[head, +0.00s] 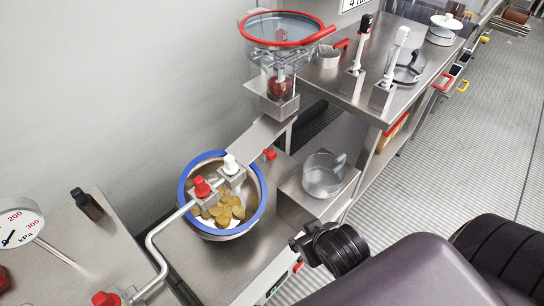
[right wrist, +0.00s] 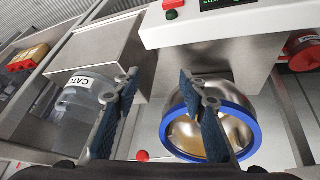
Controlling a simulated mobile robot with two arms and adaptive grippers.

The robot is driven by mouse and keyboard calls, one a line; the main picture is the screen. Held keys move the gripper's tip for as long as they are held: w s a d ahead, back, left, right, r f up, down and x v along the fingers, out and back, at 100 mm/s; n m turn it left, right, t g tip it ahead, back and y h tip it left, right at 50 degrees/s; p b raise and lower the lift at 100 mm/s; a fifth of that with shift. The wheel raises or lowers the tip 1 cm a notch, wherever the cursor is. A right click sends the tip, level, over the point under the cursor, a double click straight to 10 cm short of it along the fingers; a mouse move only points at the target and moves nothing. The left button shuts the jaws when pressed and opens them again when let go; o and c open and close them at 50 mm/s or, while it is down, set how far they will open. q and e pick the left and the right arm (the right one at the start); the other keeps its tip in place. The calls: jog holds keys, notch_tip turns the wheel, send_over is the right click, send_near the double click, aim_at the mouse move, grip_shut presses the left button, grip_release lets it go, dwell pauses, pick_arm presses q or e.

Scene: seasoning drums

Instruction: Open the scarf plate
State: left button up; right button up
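A sloping metal plate (head: 258,140), which looks like the scarf plate, runs from under the clear red-rimmed hopper (head: 284,40) down toward the blue-rimmed drum (head: 223,228). A red knob (head: 270,154) sits at the plate's right side. A red ball (right wrist: 142,156) shows low in the right wrist view; I cannot tell if it is the same knob. My right gripper (head: 303,244) is in front of the bench, apart from the plate. In the right wrist view its fingers (right wrist: 160,80) are spread with nothing between them. My left gripper is out of view.
Yellowish chips (head: 225,212) lie in the drum. A bent pipe (head: 155,245) with red and white valves reaches over it. A clear jug (head: 323,176) stands on a metal box right of the plate. Dispensers (head: 392,62) stand on the bench behind.

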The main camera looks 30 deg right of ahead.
jog(key=w+d+r+m+t+h, duration=0.2)
jog(key=w+d+t, duration=0.2)
jog(key=w+d, duration=0.4)
jog(key=n+t+y, duration=0.6)
jog(key=t+y, duration=0.1)
jog(key=y, duration=0.2)
send_near(274, 158)
jog(key=x, duration=1.1)
jog(key=shift+s, duration=0.1)
grip_shut()
